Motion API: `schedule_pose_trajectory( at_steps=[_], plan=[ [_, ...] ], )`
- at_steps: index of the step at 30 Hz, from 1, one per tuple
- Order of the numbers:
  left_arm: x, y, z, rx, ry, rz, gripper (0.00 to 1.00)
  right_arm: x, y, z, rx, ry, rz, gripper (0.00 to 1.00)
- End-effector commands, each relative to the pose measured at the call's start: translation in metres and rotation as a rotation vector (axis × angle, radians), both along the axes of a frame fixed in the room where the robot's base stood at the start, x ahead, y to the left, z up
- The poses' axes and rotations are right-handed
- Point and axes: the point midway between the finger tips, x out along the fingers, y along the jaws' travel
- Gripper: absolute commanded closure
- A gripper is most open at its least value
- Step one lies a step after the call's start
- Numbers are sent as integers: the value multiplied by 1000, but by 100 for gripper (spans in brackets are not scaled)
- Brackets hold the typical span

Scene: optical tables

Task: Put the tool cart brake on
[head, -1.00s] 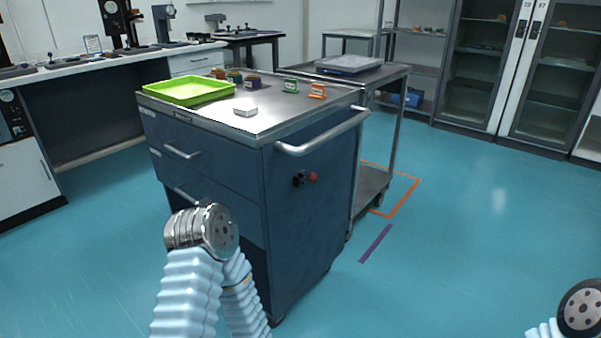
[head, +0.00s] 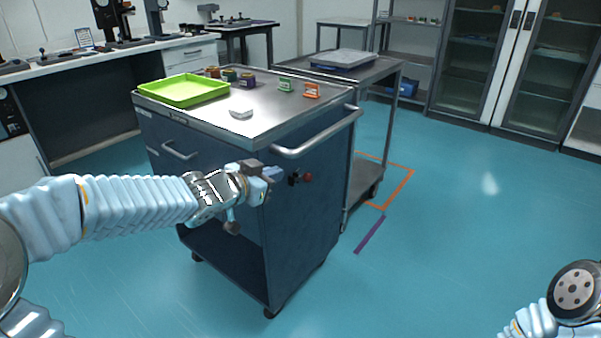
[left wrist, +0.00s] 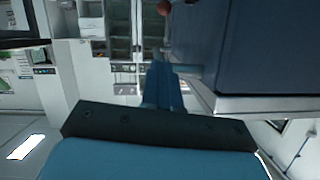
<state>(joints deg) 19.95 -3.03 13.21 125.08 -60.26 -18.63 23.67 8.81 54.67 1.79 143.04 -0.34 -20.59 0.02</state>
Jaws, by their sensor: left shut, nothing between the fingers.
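The dark blue tool cart (head: 300,235) stands in the middle of the head view, its handle bar (head: 320,137) along the right end. A small black brake lever with a red knob (head: 307,176) sits on that end panel below the bar. The red knob also shows at the top of the left wrist view (left wrist: 163,7). My left gripper (head: 273,174) is shut and empty, just left of the lever near the cart's corner, apart from the knob. Its closed fingers show in the left wrist view (left wrist: 162,85). My right gripper is out of view.
The cart top holds a green tray (head: 184,90), a white block (head: 241,112), orange and green items and several small jars. A grey trolley (head: 372,75) stands close behind. Open floor lies to the right, with a purple strip (head: 370,235) and orange marking.

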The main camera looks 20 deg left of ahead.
Motion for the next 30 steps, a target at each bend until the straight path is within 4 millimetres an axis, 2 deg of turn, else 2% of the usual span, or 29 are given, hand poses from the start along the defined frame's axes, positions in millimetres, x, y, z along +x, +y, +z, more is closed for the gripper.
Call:
schedule_pose_trajectory(
  at_steps=[8,13,27,30],
  plan=[
    [0,0,-1,1,1,-1,100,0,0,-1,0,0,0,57],
    [11,-4,-7,1,1,-3,100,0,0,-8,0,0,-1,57],
    [95,-31,-38,-1,3,-3,100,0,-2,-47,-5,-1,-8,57],
    [102,-31,-53,-1,3,-2,100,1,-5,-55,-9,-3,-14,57]
  ],
)
